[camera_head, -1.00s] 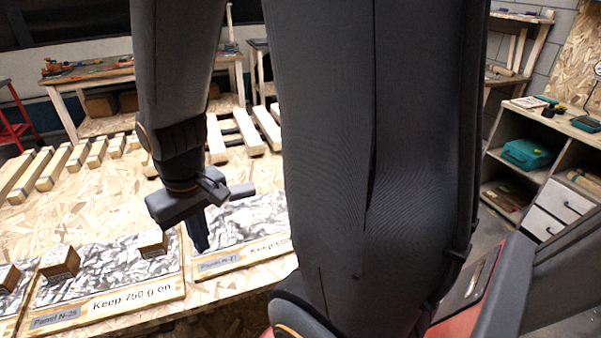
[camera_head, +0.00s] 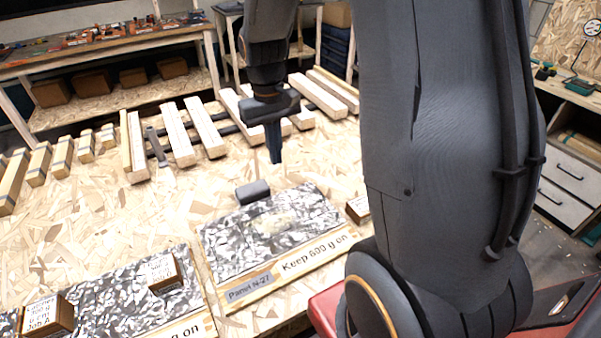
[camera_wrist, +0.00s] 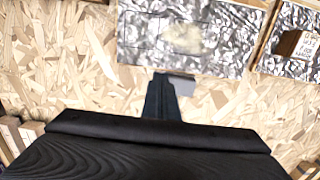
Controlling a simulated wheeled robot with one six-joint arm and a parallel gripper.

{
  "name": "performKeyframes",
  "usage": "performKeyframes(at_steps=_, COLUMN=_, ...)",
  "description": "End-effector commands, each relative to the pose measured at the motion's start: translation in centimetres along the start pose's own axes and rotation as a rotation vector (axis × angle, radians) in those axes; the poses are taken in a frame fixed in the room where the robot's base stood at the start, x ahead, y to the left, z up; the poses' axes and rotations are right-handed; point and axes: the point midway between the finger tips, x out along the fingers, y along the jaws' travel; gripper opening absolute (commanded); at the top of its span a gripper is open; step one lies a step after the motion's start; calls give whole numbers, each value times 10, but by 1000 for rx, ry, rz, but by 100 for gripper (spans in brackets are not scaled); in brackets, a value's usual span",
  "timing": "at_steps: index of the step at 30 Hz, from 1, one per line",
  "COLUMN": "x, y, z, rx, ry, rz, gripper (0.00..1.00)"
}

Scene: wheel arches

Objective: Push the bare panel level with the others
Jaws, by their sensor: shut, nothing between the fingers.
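The panel marked N-27 (camera_head: 232,256) lies on the bench with a silver crinkled top and a pale patch. My gripper (camera_head: 275,158) is shut and empty, pointing down behind the panel and the grey block. In the wrist view its fingers (camera_wrist: 160,84) show beside the grey block; whether they touch it I cannot tell. N-27 seems set slightly farther back than the left panel (camera_head: 110,290).
The left panel carries two labelled wooden blocks (camera_head: 48,316) (camera_head: 164,272). Another wooden block (camera_head: 357,207) stands right of N-27, partly behind my arm. Wooden bars (camera_head: 175,135) lie along the bench's back. Bare bench (camera_head: 120,215) lies between bars and panels.

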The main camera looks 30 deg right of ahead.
Motion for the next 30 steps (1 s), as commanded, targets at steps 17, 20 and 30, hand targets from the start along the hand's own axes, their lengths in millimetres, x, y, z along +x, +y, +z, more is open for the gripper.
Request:
performKeyframes(at_steps=17, x=41, y=87, z=-108, rx=1, ry=-192, rz=-12, gripper=0)
performKeyframes(at_steps=20, x=49, y=87, z=-106, rx=1, ry=-193, rz=-12, gripper=0)
performKeyframes(at_steps=30, x=108, y=86, z=-93, rx=1, ry=-195, rz=-13, gripper=0)
